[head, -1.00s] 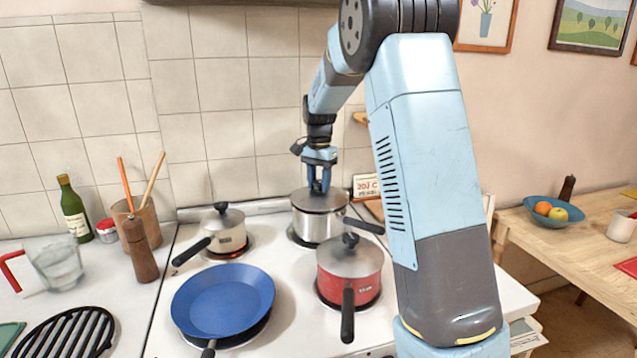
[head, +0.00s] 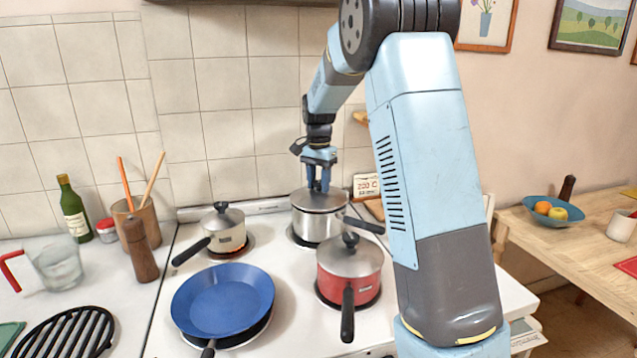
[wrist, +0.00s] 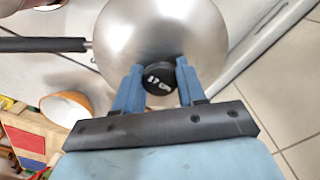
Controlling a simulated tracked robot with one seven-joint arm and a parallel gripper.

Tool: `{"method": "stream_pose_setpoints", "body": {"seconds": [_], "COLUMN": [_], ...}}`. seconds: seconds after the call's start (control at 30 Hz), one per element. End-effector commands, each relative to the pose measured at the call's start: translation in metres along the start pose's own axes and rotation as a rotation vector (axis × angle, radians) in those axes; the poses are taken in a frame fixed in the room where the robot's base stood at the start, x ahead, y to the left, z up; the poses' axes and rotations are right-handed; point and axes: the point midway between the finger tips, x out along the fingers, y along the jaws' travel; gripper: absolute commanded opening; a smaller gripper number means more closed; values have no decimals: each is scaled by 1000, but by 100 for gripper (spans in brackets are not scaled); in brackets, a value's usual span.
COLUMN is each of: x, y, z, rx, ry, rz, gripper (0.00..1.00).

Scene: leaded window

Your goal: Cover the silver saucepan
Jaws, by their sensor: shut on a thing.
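The silver saucepan (head: 318,228) stands on the back right burner, its black handle pointing right. A silver lid (head: 318,201) lies over its top; it fills the middle of the wrist view (wrist: 160,35). My gripper (head: 319,188) is above the lid with its fingers down, and in the wrist view my gripper (wrist: 159,82) is shut on the lid's black knob (wrist: 159,77). The lid looks level and seated on the rim, though the wrist view does not show the rim clearly.
A red saucepan (head: 350,283) with a lid stands in front, a cream saucepan (head: 224,238) with a lid to the left, and a blue frying pan (head: 222,300) front left. A pepper mill (head: 140,249) and utensil pot (head: 145,221) stand on the left counter. A small display (head: 366,186) is behind.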

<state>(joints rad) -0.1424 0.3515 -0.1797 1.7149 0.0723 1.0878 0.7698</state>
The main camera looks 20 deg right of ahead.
Motion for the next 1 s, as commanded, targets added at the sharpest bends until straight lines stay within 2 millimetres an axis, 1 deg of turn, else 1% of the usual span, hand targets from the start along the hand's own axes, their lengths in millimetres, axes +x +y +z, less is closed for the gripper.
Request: {"method": "stream_pose_setpoints", "body": {"seconds": [1.0], "x": [6], "y": [0], "z": [0], "rx": [0], "ry": [0], "rz": [-1], "gripper": [0]}}
